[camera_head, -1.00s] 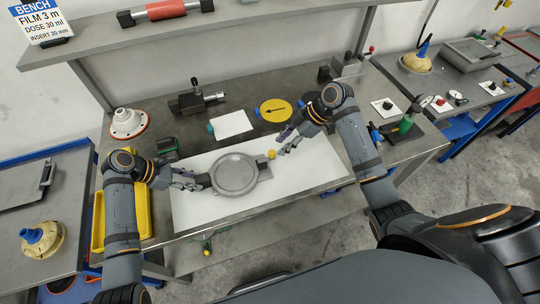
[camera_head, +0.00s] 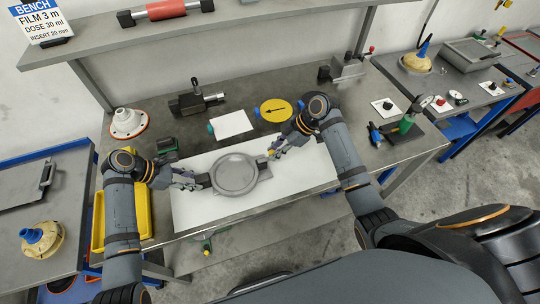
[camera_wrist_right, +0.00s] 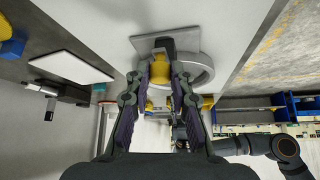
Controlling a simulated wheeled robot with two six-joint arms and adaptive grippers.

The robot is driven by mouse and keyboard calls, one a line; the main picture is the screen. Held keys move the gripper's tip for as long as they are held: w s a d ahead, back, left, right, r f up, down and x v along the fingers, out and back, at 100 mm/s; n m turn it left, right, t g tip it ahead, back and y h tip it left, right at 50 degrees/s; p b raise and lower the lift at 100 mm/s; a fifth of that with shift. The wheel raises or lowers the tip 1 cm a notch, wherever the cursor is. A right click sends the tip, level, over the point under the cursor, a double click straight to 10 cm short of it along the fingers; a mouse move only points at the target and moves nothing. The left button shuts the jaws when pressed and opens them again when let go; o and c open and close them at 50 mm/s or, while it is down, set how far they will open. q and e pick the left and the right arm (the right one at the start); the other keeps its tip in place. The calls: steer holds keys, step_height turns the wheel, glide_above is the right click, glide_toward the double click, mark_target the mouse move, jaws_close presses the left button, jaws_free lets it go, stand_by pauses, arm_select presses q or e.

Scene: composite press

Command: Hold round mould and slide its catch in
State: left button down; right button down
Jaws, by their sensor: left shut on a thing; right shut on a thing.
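The round mould (camera_head: 235,174) is a grey disc with a raised rim, lying on the white sheet (camera_head: 310,172) on the bench. It also shows in the right wrist view (camera_wrist_right: 200,72). My left gripper (camera_head: 203,182) is shut on the mould's left side, at a dark handle-like part. My right gripper (camera_head: 268,156) is at the mould's right side, shut on the yellow catch knob (camera_wrist_right: 160,72). In the right wrist view my right gripper (camera_wrist_right: 160,78) has the knob between its fingers, beside a dark block on the grey plate. How far in the catch sits is hard to tell.
A yellow disc with a black arrow (camera_head: 273,110) and a white card (camera_head: 231,124) lie behind the sheet. A yellow tray (camera_head: 142,212) is at the left. The sheet right of the mould is clear.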

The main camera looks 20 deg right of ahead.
steer(key=shift+a, duration=1.3)
steer(key=c, duration=1.1)
jaws_free()
steer(key=v, duration=1.2)
steer(key=shift+d, duration=0.1)
